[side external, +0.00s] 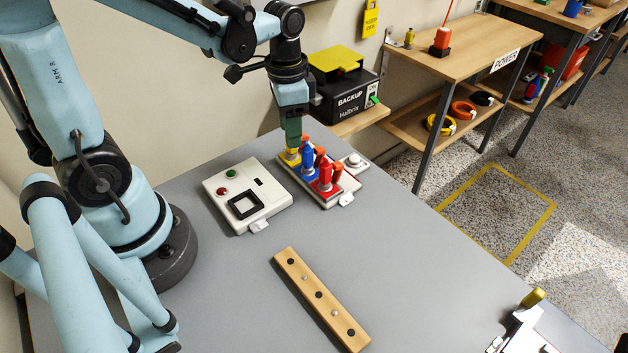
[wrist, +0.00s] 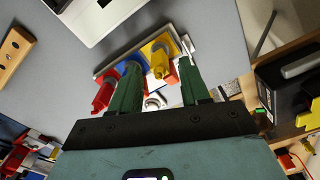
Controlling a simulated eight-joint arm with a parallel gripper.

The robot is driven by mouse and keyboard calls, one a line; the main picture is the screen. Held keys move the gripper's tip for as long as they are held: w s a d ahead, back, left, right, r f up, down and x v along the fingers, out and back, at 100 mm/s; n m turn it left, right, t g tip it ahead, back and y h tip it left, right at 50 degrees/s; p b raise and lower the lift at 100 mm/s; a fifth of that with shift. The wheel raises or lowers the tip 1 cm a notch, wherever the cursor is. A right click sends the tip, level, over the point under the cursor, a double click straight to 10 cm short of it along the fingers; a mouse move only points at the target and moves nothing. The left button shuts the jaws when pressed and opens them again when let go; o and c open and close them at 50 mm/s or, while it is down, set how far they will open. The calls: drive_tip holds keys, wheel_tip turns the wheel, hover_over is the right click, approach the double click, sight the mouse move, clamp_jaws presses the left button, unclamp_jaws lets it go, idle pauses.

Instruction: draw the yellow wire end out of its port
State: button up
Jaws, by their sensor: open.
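The yellow wire end (side external: 291,156) stands in the yellow port at the far left of a pale connector block (side external: 320,200). In the wrist view the yellow wire end (wrist: 160,60) shows between the two green fingers. My gripper (side external: 292,141) points down over the yellow port, with its fingertips close to the wire end. In the wrist view my gripper (wrist: 158,66) is open, with a gap on both sides of the yellow piece. I cannot tell whether either finger touches it. In the side view the gripper partly hides the yellow wire end.
Blue (side external: 307,160) and red (side external: 325,176) wire ends stand close beside the yellow one, with orange-red pieces behind. A pale panel with buttons (side external: 262,216) lies to the left. A black backup box (side external: 347,100) stands behind. A wooden strip (side external: 320,298) lies in front; grey table around it is clear.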

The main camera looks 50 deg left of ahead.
drive_tip(key=shift+f, duration=0.2)
drive_tip(key=shift+c, duration=0.4)
drive_tip(key=shift+d, duration=0.1)
clamp_jaws()
